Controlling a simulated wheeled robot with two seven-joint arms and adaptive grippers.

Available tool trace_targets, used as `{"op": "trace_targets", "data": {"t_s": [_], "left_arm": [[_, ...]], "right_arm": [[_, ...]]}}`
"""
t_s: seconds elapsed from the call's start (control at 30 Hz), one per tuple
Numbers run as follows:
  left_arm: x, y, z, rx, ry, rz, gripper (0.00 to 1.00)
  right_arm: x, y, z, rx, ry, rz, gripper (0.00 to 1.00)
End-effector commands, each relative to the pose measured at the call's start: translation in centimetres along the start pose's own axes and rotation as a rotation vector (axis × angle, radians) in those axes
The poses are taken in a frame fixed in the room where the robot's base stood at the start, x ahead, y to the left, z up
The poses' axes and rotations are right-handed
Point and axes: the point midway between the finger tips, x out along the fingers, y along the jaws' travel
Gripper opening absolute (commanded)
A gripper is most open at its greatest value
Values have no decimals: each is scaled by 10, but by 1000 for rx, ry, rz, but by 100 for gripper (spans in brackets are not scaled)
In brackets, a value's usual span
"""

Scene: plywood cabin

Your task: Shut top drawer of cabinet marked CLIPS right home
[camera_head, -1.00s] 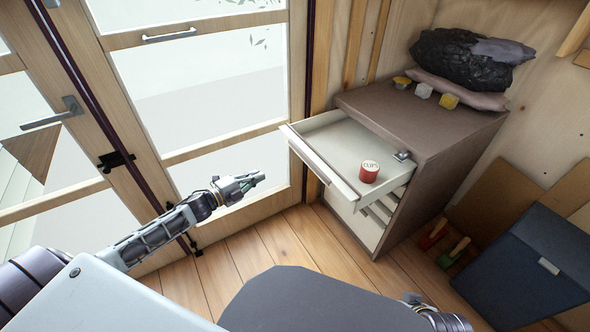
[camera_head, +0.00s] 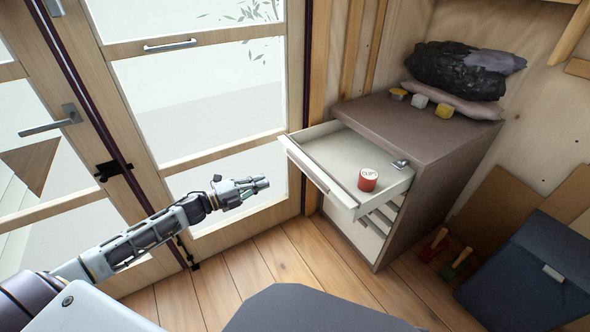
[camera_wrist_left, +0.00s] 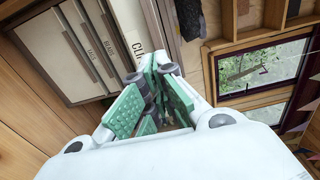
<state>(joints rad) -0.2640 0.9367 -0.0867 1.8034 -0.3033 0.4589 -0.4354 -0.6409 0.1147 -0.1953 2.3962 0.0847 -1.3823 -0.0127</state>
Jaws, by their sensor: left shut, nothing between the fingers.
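The cabinet (camera_head: 428,190) stands against the wall right of the glazed door. Its top drawer (camera_head: 318,173) is pulled well out. In the left wrist view, the drawer fronts (camera_wrist_left: 82,45) carry labels, and the one nearest the gripper reads in part "CLI". My left gripper (camera_head: 262,184) is shut and empty, left of the drawer front and apart from it. It also shows in the left wrist view (camera_wrist_left: 160,70). My right gripper is not in view.
A dark blue case (camera_head: 530,265) and brushes (camera_head: 435,244) are on the floor at right. The glazed door (camera_head: 200,100) is behind my left arm.

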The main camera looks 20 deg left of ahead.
Motion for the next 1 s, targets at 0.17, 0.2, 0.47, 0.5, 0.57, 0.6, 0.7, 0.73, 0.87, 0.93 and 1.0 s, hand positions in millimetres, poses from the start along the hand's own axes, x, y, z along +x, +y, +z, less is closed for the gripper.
{"op": "trace_targets", "data": {"t_s": [0.17, 0.2, 0.47, 0.5, 0.57, 0.6, 0.7, 0.73, 0.87, 0.93, 1.0], "left_arm": [[8, 0, 0, 1, 0, -1, 0], [10, 0, 0, 1, 0, 0, 0], [25, 0, 1, 2, 0, -1, 0], [27, 0, 0, 1, -1, -1, 0], [31, 0, 0, 1, -1, -1, 0], [33, 0, 1, 0, -1, -1, 0], [38, 0, 0, 0, 0, -2, 0], [40, 0, 0, 0, 0, -2, 0], [47, 0, 0, 2, -1, -1, 0], [51, 0, 1, 1, -1, -1, 0], [55, 0, 1, 1, -1, -1, 0]], "right_arm": [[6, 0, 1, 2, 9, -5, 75], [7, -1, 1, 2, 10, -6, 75], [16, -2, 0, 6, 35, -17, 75], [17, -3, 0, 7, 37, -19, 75], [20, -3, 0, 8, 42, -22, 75], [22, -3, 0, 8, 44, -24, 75], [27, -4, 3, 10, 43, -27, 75], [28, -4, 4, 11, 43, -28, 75], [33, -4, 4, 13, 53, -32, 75], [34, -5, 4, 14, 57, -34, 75], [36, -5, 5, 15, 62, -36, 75]]}}
